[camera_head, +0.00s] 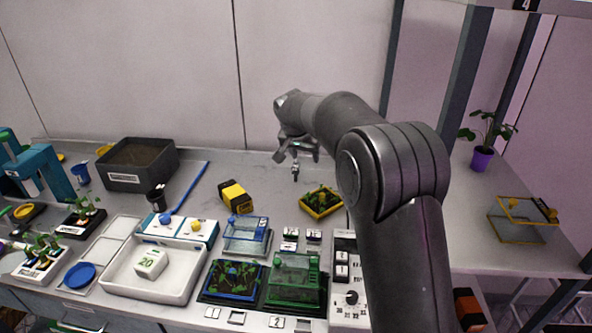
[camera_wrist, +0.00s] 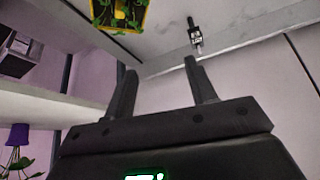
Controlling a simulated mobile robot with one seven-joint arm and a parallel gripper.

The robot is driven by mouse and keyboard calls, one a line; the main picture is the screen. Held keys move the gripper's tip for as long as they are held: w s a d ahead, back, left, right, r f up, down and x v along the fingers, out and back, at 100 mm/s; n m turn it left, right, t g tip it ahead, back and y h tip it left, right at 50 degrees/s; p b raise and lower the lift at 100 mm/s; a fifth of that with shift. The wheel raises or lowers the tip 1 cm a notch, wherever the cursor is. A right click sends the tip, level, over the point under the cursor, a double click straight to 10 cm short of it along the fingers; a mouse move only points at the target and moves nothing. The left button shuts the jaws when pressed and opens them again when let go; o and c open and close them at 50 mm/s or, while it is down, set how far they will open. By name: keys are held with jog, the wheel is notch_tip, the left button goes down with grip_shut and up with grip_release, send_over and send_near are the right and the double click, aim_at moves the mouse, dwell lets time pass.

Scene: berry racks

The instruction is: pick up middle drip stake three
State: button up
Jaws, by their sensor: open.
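A small dark stake-like piece with a pale label (camera_head: 294,172) stands on the bench near the back wall, just below my gripper (camera_head: 299,153). It looks like a drip stake, but its number is too small to read. In the wrist view, the same dark piece (camera_wrist: 196,36) shows beyond the fingertips, slightly right of the middle between them. My gripper (camera_wrist: 160,68) is open, with two dark fingers spread and nothing between them. The fingers are apart from the piece.
A yellow tray with a plant (camera_head: 312,211) stands in front of the piece, and a yellow-black block (camera_head: 236,196) to its left. Green and blue racks (camera_head: 297,290), a white tray (camera_head: 118,284) and a dark planter (camera_head: 122,184) fill the front and left. A grey post (camera_head: 462,75) stands right.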

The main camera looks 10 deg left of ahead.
send_near(295, 166)
jog(key=d+f, duration=0.1)
jog(key=f, duration=0.1)
jog(key=shift+n+t, duration=0.3)
jog(key=shift+t, duration=0.2)
jog(key=x, duration=0.5)
jog(key=shift+s+f, duration=0.1)
jog(key=shift+f, duration=0.1)
jog(key=shift+w+a+x, duration=0.15)
jog(key=shift+a+x, duration=0.05)
jog(key=shift+x, duration=1.15)
jog(key=shift+w+a+x, duration=0.15)
jog(key=shift+a+x, duration=0.05)
jog(key=shift+x, duration=1.1)
jog(key=shift+r, duration=0.1)
jog(key=c, duration=1.1)
